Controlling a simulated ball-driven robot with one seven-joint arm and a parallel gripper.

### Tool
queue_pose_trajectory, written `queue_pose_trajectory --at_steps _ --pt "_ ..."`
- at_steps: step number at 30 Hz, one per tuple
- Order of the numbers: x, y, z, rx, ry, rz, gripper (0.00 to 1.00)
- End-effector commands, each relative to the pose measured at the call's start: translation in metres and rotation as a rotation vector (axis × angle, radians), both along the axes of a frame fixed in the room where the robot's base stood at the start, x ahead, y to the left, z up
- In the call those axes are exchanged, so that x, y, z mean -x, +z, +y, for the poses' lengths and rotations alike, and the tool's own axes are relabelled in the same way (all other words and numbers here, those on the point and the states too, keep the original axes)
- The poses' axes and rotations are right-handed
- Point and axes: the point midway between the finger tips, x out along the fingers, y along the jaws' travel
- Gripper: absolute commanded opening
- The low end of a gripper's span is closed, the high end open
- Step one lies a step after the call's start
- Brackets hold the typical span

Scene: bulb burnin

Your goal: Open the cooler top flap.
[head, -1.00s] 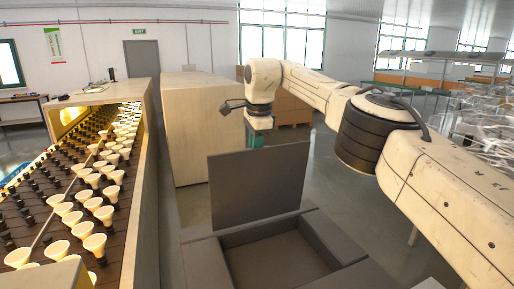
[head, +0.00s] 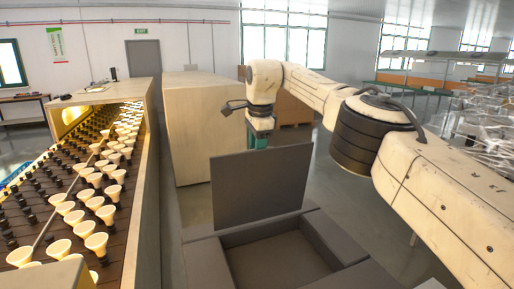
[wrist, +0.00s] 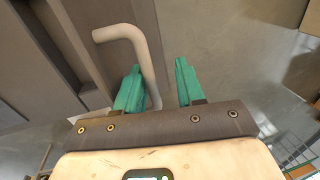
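The cooler (head: 215,262) is a grey box with its top open and an empty-looking recess in view. Its top flap (head: 256,188) stands about upright at the far edge. My gripper (head: 257,140) is beyond the flap, and its teal fingers are partly hidden behind the flap's upper edge. In the wrist view my gripper (wrist: 159,68) has its two teal fingers spread apart. A pale bent handle (wrist: 146,62) runs down between them, close beside the left finger; I cannot tell whether they touch. The gripper is not closed on it.
A conveyor (head: 122,235) with rows of white bulbs runs along the left. A beige cabinet (head: 205,125) stands behind the cooler's left side. Cardboard boxes (head: 292,108) are at the back. Open floor (head: 350,185) lies right of the flap.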

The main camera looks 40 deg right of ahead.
Motion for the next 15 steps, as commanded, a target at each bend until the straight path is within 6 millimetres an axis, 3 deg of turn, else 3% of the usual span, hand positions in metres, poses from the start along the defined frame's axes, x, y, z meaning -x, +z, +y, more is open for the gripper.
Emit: queue_pose_trajectory --at_steps 8,15 --pt "0.0 0.005 0.0 0.0 -0.001 -0.003 0.38" --pt "0.006 0.041 0.002 0.001 -0.001 -0.006 0.38"
